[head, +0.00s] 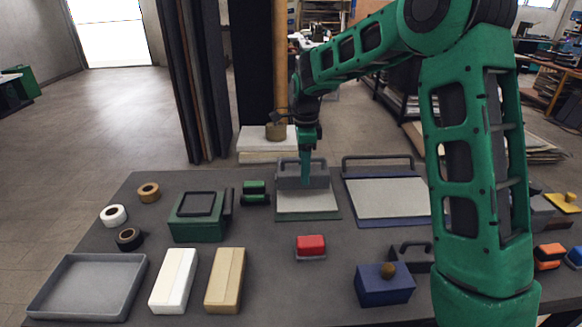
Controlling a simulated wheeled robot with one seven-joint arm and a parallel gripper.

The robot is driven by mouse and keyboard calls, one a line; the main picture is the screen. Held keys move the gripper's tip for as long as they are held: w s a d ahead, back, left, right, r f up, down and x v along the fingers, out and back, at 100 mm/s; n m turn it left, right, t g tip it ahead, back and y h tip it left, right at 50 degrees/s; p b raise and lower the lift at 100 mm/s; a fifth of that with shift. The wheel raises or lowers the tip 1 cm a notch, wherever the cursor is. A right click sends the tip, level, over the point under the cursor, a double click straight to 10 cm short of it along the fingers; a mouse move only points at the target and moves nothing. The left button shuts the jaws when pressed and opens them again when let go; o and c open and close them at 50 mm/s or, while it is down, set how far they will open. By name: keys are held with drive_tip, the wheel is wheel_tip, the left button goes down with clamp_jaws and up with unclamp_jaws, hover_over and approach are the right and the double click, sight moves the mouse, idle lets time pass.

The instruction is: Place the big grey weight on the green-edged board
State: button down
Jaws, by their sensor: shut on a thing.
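The big grey weight (289,177) is a wide grey block at the back part of the green-edged board (308,204). My gripper (306,179) reaches down from above and is shut on the weight near its middle. The fingers hide part of the weight. I cannot tell whether the weight rests on the board or hangs just above it. The front of the board is bare pale grey with a green rim.
A blue-edged board (388,197) with a handle lies to the right. A red-topped block (311,245), a blue box (384,285) and a smaller handled grey weight (412,256) are in front. A green box (197,218) stands left. An empty grey tray (87,284) is front left.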

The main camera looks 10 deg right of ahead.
drive_tip(key=shift+w+d+f, duration=0.35)
drive_tip(key=shift+w+d, duration=0.05)
drive_tip(key=shift+d, duration=0.3)
drive_tip(key=shift+f, duration=1.95)
drive_tip(key=c, duration=0.8)
unclamp_jaws()
drive_tip(key=shift+s+f, duration=0.1)
drive_tip(key=shift+f, duration=0.05)
wheel_tip(320, 180, up, 11)
drive_tip(key=shift+f, duration=0.15)
drive_tip(key=shift+r, duration=0.7)
drive_tip(key=shift+s, duration=0.1)
